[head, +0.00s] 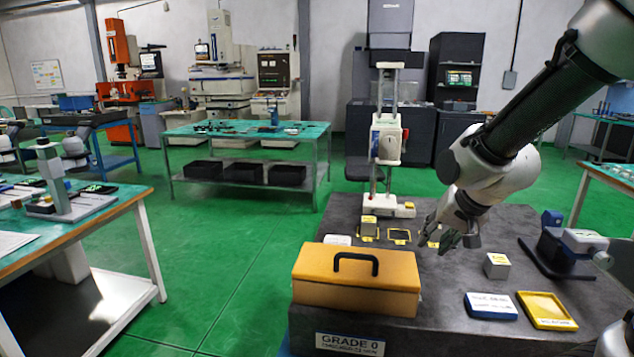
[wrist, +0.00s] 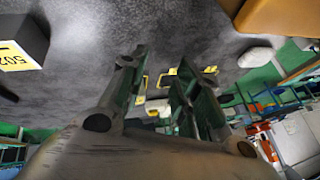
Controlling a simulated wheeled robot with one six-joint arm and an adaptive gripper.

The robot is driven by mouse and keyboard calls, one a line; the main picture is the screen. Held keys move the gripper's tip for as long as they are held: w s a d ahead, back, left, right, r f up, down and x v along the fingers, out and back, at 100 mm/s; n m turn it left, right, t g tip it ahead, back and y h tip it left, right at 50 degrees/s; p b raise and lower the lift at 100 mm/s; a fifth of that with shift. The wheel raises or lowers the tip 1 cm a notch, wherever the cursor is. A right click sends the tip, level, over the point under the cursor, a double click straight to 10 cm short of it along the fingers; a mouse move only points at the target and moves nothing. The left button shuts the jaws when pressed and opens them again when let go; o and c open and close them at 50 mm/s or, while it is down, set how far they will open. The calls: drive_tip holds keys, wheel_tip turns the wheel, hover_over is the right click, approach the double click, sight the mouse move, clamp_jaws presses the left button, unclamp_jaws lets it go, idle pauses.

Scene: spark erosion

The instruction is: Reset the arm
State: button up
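My arm reaches in from the upper right in the head view, bent down over the dark grey surface plate (head: 440,290). My gripper (head: 455,240) hangs above the plate, behind and to the right of the orange case. In the wrist view my gripper's two fingers (wrist: 157,75) stand apart with nothing visible held between them. Small blocks and yellow-outlined squares on the plate lie beyond the fingers, partly hidden by them.
The orange case (head: 357,281) with a black handle stands at the plate's front left. A grey labelled block (head: 496,266), a blue-edged tray (head: 491,306) and a yellow tray (head: 547,311) lie to the right. A tall gauge stand (head: 388,135) rises behind.

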drive_tip(key=s+d+r+n, duration=0.1)
drive_tip(key=s+d+r, duration=0.2)
drive_tip(key=s, duration=0.3)
drive_tip(key=s+d+r+n+g+h, duration=0.1)
drive_tip(key=s+d+r+n, duration=0.1)
drive_tip(key=s, duration=0.4)
drive_tip(key=s+d+r+n, duration=0.1)
drive_tip(key=s+d+r, duration=0.3)
drive_tip(key=s, duration=0.3)
drive_tip(key=shift+d+r+g+h, duration=0.3)
drive_tip(key=shift+d+r+g, duration=0.1)
drive_tip(key=shift+r, duration=0.05)
